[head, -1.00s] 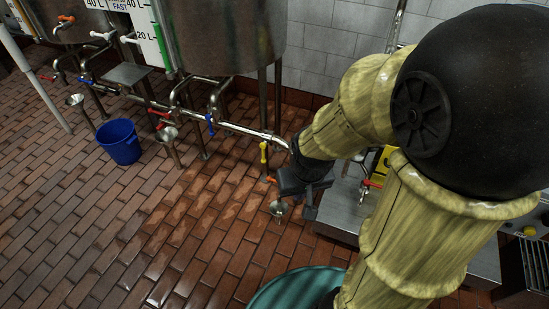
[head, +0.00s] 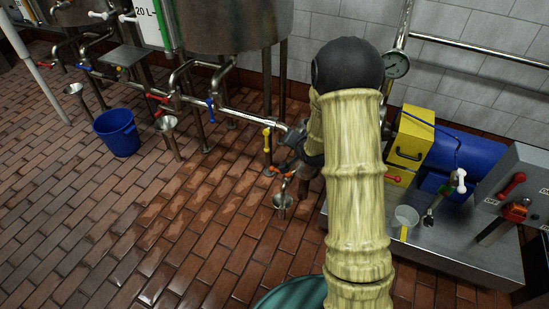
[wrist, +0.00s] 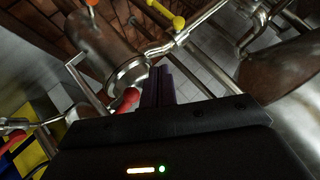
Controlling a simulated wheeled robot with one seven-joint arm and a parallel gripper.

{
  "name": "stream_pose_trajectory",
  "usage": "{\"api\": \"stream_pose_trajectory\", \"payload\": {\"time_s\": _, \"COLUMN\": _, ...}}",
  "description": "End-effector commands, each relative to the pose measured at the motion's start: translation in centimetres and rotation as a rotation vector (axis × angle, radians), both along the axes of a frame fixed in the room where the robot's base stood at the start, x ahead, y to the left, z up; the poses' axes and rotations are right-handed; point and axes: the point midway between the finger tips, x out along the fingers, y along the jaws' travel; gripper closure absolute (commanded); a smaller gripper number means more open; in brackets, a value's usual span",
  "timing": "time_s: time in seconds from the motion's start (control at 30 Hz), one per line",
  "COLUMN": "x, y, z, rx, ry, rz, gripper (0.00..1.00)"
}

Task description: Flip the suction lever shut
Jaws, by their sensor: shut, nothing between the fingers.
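In the wrist view a red lever handle (wrist: 128,100) lies just left of my gripper (wrist: 160,72), under a metal pipe body. I cannot tell whether they touch. The gripper's fingers are together and empty. In the head view the dark hand shows beside the pipe end, but the fingertips are hidden by my arm. A yellow lever (head: 267,138) hangs on the pipe left of the hand, and an orange handle (head: 284,169) sits below it. They also show in the wrist view, yellow (wrist: 178,22) and orange (wrist: 91,2). No label shows which lever is suction.
The yellow pump box (head: 410,142) with a red handle (head: 392,178) and a blue motor (head: 468,158) stands right of my arm. A control box (head: 515,190) is farther right. A blue bucket (head: 116,132) stands left. The tiled floor between is mostly clear.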

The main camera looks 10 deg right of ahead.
Motion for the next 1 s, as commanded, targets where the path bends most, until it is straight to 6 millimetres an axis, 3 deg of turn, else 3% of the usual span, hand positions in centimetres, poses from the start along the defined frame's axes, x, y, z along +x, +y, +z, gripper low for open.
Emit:
{"api": "stream_pose_trajectory", "payload": {"time_s": 0.03, "x": 1.2, "y": -0.3, "z": -3.2, "rx": 0.060, "ry": -0.041, "rz": -0.016, "gripper": 1.00}}
{"api": "stream_pose_trajectory", "payload": {"time_s": 0.1, "x": 2.6, "y": -0.4, "z": -5.5, "rx": 0.154, "ry": -0.106, "rz": -0.033, "gripper": 1.00}}
{"api": "stream_pose_trajectory", "payload": {"time_s": 0.3, "x": 4.8, "y": -0.5, "z": -10.6, "rx": 0.426, "ry": -0.253, "rz": -0.044, "gripper": 1.00}}
{"api": "stream_pose_trajectory", "payload": {"time_s": 0.5, "x": 4.8, "y": -0.3, "z": -14.9, "rx": 0.731, "ry": -0.353, "rz": -0.017, "gripper": 1.00}}
{"api": "stream_pose_trajectory", "payload": {"time_s": 0.7, "x": 4.1, "y": -0.1, "z": -16.3, "rx": 0.893, "ry": -0.391, "rz": 0.009, "gripper": 1.00}}
{"api": "stream_pose_trajectory", "payload": {"time_s": 1.0, "x": 4.1, "y": -0.1, "z": -16.2, "rx": 0.900, "ry": -0.393, "rz": 0.010, "gripper": 1.00}}
